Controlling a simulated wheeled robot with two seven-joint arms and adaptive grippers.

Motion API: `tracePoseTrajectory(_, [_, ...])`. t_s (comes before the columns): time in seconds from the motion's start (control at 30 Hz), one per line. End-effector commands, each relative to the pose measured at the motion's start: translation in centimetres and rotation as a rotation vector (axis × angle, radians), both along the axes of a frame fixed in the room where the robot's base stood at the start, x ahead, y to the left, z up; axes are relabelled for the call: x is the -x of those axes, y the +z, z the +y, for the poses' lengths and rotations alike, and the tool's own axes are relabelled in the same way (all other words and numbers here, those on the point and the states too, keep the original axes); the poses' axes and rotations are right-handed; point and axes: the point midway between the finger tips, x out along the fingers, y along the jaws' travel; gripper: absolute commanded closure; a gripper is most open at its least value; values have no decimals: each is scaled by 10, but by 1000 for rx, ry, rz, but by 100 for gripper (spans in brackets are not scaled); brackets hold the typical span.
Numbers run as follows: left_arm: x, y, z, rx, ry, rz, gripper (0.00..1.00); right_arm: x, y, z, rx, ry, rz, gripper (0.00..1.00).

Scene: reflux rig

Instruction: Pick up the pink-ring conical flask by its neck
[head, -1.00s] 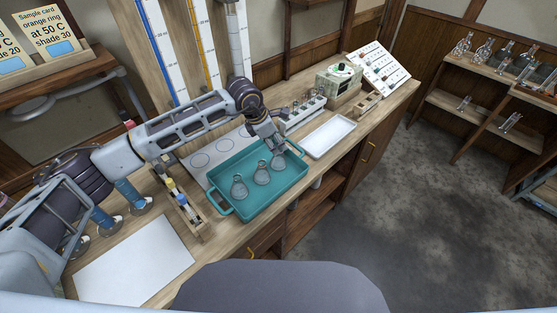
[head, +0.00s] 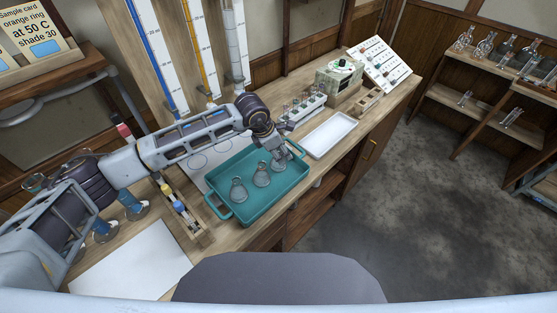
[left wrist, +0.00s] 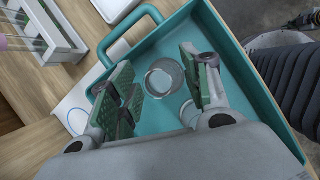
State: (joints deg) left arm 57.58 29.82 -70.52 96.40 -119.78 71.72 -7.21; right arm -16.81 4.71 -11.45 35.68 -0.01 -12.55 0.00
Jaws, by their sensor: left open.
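Three clear conical flasks stand in the teal tray (head: 232,207): a near one (head: 238,188), a middle one (head: 262,175) and a far one (head: 279,164). I cannot make out a pink ring on any of them. My left gripper (head: 279,157) points down over the far flask and partly hides it. In the left wrist view my open left gripper (left wrist: 160,78) has its green-padded fingers on either side of a round glass flask (left wrist: 164,78), with gaps on both sides. Part of another flask (left wrist: 189,115) shows below it. My right gripper is not in view.
A white tray (head: 330,135) lies beyond the teal tray, near a rack of tubes (head: 303,108). A wooden rack with coloured items (head: 183,212) stands left of the teal tray. A white sheet (head: 130,270) lies on the near bench. The teal tray's walls surround the flasks.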

Motion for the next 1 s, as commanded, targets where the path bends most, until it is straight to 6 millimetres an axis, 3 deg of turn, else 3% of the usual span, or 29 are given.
tracePoseTrajectory(0.27, [0, 0, 1, -1, 0, 0, 55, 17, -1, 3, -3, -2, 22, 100])
tracePoseTrajectory(0.6, [0, 0, 1, -1, 0, 0, 98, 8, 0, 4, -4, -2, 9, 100])
tracePoseTrajectory(1.0, [0, 1, 0, 0, 0, -1, 100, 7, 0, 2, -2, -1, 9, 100])
